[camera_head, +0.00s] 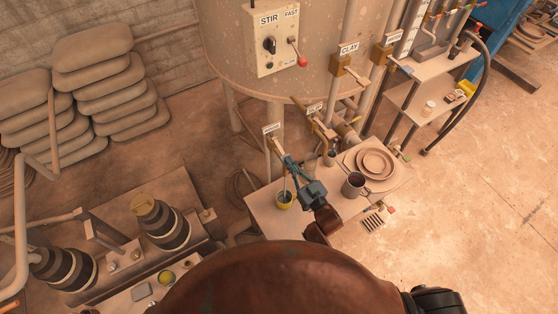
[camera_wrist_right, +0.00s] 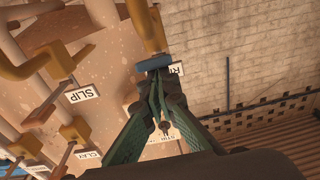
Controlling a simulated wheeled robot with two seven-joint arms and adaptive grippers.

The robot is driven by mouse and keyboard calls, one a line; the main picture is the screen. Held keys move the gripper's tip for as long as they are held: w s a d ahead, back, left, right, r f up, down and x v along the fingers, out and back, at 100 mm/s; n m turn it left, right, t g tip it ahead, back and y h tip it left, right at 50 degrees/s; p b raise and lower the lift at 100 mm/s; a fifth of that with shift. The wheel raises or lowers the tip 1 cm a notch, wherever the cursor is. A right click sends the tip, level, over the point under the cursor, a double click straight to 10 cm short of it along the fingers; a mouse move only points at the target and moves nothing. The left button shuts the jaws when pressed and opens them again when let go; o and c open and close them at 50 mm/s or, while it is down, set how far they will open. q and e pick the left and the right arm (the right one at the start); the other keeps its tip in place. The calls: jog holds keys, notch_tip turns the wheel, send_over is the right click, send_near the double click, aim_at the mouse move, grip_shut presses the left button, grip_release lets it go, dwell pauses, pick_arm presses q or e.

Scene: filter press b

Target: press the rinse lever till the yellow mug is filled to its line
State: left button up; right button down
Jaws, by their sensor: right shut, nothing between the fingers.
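The yellow mug (camera_head: 285,204) stands on the pale table under the rinse tap, with a thin streak, perhaps water, above it. Its fill line and level are too small to read. The rinse lever (camera_wrist_right: 161,62) ends in a blue pad, partly hidden by my fingers. The partly covered rinse label (camera_wrist_right: 176,69) is behind it. My right gripper (camera_head: 293,169) is over the table beside the mug. In the right wrist view, its closed, empty fingertips (camera_wrist_right: 157,80) are at the blue pad and appear to touch it. My left gripper is not in view.
Slip (camera_head: 314,109) and clay (camera_head: 348,48) taps line the tank. Open floor lies to the right.

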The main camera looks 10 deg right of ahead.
jog(key=shift+d+f, duration=0.1)
jog(key=shift+f, duration=0.95)
dwell(2.0)
dwell(0.4)
jog(key=shift+s+r+p, duration=0.15)
jog(key=shift+r+p, duration=0.4)
jog(key=shift+r, duration=0.1)
jog(key=s+d+r+p, duration=0.1)
jog(key=s+d, duration=0.3)
jog(key=s, duration=0.6)
jog(key=shift+d+r, duration=0.35)
